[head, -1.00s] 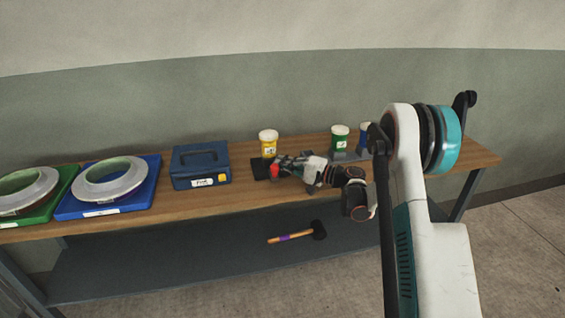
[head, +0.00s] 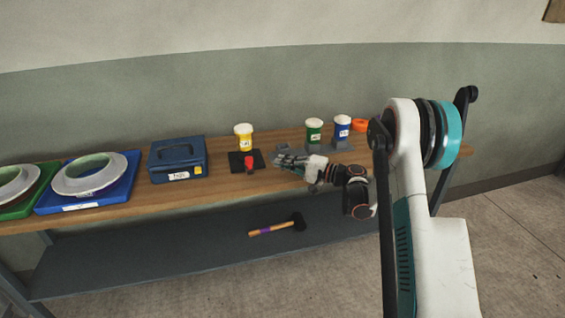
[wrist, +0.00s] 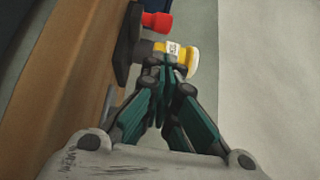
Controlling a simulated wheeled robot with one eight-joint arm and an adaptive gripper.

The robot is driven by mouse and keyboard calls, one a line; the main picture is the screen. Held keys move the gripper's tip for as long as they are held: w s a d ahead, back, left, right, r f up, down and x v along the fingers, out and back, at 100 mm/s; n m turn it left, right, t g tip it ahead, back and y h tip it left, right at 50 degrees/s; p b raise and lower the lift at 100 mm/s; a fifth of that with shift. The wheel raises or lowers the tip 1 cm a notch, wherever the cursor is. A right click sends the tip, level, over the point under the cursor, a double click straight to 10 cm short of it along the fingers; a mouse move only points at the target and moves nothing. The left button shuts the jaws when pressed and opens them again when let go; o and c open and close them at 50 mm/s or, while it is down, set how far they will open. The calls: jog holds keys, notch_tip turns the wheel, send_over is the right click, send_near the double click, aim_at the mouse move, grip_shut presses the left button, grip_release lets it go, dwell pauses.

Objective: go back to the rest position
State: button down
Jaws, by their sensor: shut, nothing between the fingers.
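My gripper (head: 281,160) is shut and empty. In the head view it is above the bench, just right of a black mat (head: 236,166) with a red object (head: 249,163) on it. In the wrist view the closed fingers (wrist: 166,70) overlap part of a yellow jar with a white lid (wrist: 184,57). The red object (wrist: 157,22) shows beyond them. My arm reaches in from the right of the head view.
The wooden bench (head: 215,192) holds the yellow jar (head: 244,140), green jar (head: 314,131), blue jar (head: 342,127), orange ring (head: 360,125), blue box (head: 178,158) and ring moulds on blue (head: 125,190) and green trays (head: 28,206). A mallet (head: 275,228) lies on the lower shelf.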

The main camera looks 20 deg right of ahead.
jog(key=s+a+r+n+g+h, duration=0.2)
jog(key=s+a+r+h, duration=0.15)
jog(key=s+r, duration=0.35)
jog(key=s+a+r+n+g+h, duration=0.1)
jog(key=s+a+r+g+h, duration=0.25)
jog(key=s, duration=0.65)
jog(key=s+d+n+t+h, duration=0.1)
jog(key=s+d+n+h, duration=0.1)
jog(key=s, duration=1.1)
jog(key=s+d+n+h, duration=0.2)
jog(key=s+h, duration=0.3)
jog(key=s, duration=0.8)
jog(key=shift+s+d+n+t, duration=0.15)
jog(key=shift+d+n+t, duration=0.2)
jog(key=shift+d, duration=0.25)
